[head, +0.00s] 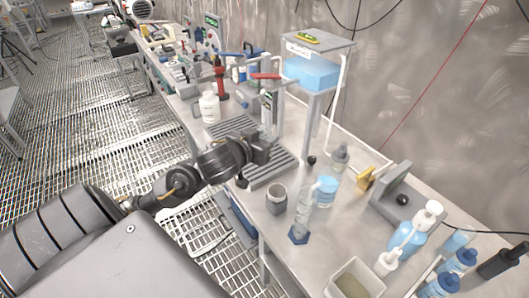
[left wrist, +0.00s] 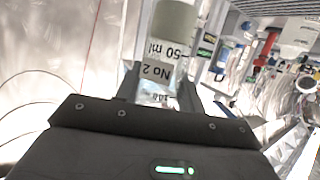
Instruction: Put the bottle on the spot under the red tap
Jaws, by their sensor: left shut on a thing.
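My left gripper (head: 262,149) reaches in over the slatted grey drain grate (head: 273,171) on the bench. In the left wrist view its two fingers (left wrist: 160,92) are shut on a clear bottle (left wrist: 158,74) with black "No 2" and "50 ml" print and a grey-green part at its end. In the head view the clear bottle (head: 267,131) shows faintly just beyond the fingers, close to the tap post. The red tap (head: 265,76) has a red lever on a grey post above it. The spot under the tap is hidden by the gripper and bottle. My right gripper does not show.
A white bottle (head: 209,107) stands left of the grate. A blue-lever tap (head: 229,54) is farther back. A blue water tank (head: 312,73) stands behind on a frame. A grey cup (head: 276,199), a clear cylinder (head: 301,218) and a blue-filled beaker (head: 326,191) stand in front right.

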